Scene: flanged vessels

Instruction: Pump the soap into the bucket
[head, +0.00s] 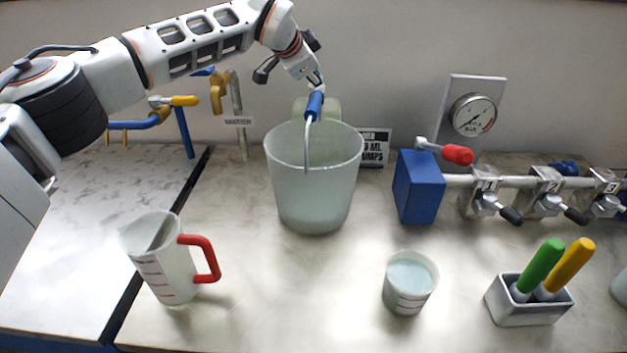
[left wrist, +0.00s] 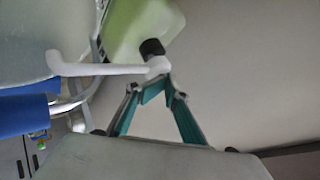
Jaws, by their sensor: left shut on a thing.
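The translucent bucket (head: 312,195) stands upright on the counter, with its handle's blue grip (head: 314,105) raised; the grip also shows in the left wrist view (left wrist: 22,117). A pale green soap bottle (head: 331,107) is behind the bucket, mostly hidden by it. In the left wrist view the green bottle (left wrist: 140,28) has a black collar and a white pump head (left wrist: 100,69), whose spout points toward the bucket. My left gripper (left wrist: 158,88) is shut on the pump head's end. In the head view the left gripper (head: 316,82) is above the back of the bucket. My right gripper is out of view.
A measuring jug (head: 165,265) with a red handle stands front left, and a cup (head: 409,285) front right. A holder (head: 528,308) with green and yellow tools is at right. A blue block (head: 418,187) and valve pipe run along the back. A sign (head: 374,147) stands behind the bucket.

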